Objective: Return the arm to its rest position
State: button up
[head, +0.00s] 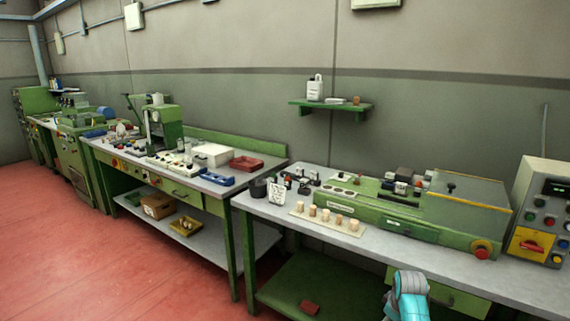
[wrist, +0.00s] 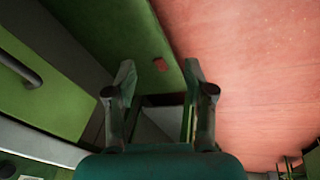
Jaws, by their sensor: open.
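My gripper (wrist: 158,78) is open and empty in the wrist view, with its two dark fingers apart. It points down past the workbench's side toward the lower shelf and the red floor. In the head view a teal part of my arm (head: 410,295) shows at the bottom edge, in front of the right workbench; the fingers are not visible there. Several cork stoppers (head: 325,216) stand upright in a row on a pale strip (head: 300,214) on that bench, away from my arm.
The right workbench (head: 375,246) holds a long green machine (head: 395,222) and a control box (head: 543,215). A small red object (head: 310,307) lies on its lower shelf and shows between my fingers in the wrist view (wrist: 160,65). The red floor (head: 110,265) is clear at left.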

jog(key=s+a+f+m+t, duration=0.15)
jog(key=s+a+f, duration=0.25)
jog(key=s+f, duration=0.6)
jog(key=s+a+f+m+t, duration=0.1)
jog(key=s+a+f+t, duration=0.35)
jog(key=s, duration=0.85)
jog(key=s+a+r+m+t, duration=0.1)
jog(key=s+a+r, duration=0.1)
jog(key=s, duration=0.7)
jog(key=s+a+r+m+t, duration=0.1)
jog(key=s+r, duration=0.1)
jog(key=s, duration=0.6)
jog(key=s+a+r+m, duration=0.1)
jog(key=s+a+r, duration=0.15)
jog(key=s, duration=0.65)
jog(key=s+r+t, duration=0.1)
jog(key=s+r, duration=0.5)
jog(key=r, duration=0.4)
jog(key=s+r+m+t, duration=0.1)
jog(key=s+r+t, duration=0.1)
jog(key=s+r, duration=0.4)
notch_tip(320, 180, up, 4)
jog(key=shift+a+y, duration=0.4)
jog(key=shift+a, duration=0.05)
